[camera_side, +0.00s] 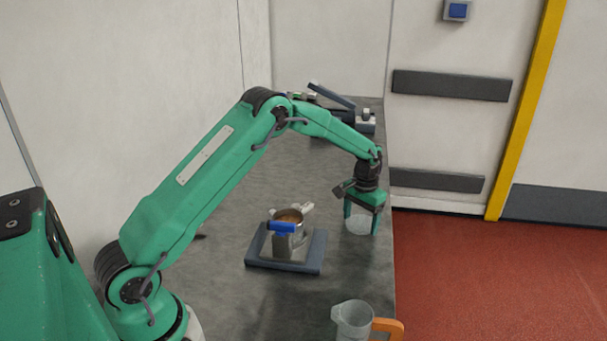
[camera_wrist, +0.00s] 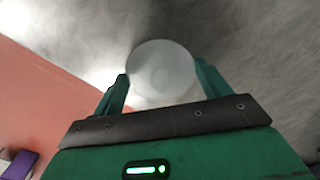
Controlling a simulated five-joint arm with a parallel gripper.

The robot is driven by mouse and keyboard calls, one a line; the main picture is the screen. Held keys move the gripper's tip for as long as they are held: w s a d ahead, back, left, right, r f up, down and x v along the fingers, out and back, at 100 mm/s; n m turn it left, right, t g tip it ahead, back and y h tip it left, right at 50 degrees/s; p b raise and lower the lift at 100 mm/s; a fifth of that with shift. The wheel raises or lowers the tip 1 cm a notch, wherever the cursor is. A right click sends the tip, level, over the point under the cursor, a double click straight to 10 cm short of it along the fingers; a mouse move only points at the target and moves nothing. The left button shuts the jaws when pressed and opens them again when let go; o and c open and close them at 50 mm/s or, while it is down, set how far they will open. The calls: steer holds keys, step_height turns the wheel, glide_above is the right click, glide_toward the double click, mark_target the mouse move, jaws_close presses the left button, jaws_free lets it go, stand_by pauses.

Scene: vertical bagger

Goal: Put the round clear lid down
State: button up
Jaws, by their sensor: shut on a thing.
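The round clear lid (camera_wrist: 162,72) shows as a pale translucent disc between my fingers in the wrist view. In the side view the lid (camera_side: 359,224) is a faint pale round shape between my fingertips, low over the grey worktop near its right edge. My gripper (camera_side: 361,226) points down and is shut on the lid; the fingers show on both sides of it in the wrist view (camera_wrist: 160,88). I cannot tell whether the lid touches the worktop.
A clear jug (camera_side: 352,318) with an orange handle stands at the front. A device with a raised arm (camera_side: 362,123) is at the back. The worktop (camera_side: 330,180) drops to a red floor.

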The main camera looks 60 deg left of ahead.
mark_target(361, 219)
steer(key=shift+f, duration=0.2)
steer(key=o, duration=1)
step_height(361, 219, up, 12)
steer(key=shift+r, duration=0.15)
stand_by(0.8)
